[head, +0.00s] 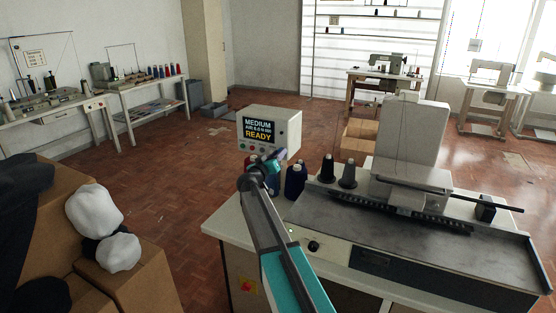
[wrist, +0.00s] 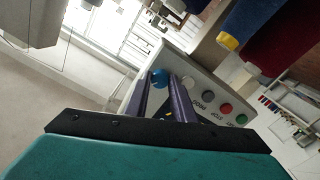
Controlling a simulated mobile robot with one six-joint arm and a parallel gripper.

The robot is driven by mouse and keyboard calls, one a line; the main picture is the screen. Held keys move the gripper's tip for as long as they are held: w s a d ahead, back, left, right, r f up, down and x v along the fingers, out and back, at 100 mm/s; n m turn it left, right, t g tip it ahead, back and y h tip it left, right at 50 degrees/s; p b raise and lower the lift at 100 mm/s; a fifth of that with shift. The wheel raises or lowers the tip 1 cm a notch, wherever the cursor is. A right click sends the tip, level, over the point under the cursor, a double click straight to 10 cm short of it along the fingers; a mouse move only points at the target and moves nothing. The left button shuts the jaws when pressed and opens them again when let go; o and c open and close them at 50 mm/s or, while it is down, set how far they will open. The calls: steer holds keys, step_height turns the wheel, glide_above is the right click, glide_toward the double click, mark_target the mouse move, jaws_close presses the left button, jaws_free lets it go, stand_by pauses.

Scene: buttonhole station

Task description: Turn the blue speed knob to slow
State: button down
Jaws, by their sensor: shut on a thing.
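The control box (head: 292,130) stands on the machine table, and its screen (head: 258,128) reads "MEDIUM" above a smaller line and "READY". In the wrist view the blue speed knob (wrist: 160,75) sits on the box's pale front panel (wrist: 190,68). The two purple fingers of my gripper (wrist: 163,85) reach to the knob, one on each side, shut on it. In the head view my gripper (head: 275,160) is at the lower right of the box front and the knob is hidden behind it.
Blue thread (head: 294,181) and dark cones (head: 327,168) stand near my arm. The buttonhole machine (head: 410,145) fills the right.

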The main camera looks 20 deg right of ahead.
steer(key=shift+n+p, duration=1.5)
steer(key=shift+n, duration=13.9)
steer(key=c, duration=1.8)
jaws_free()
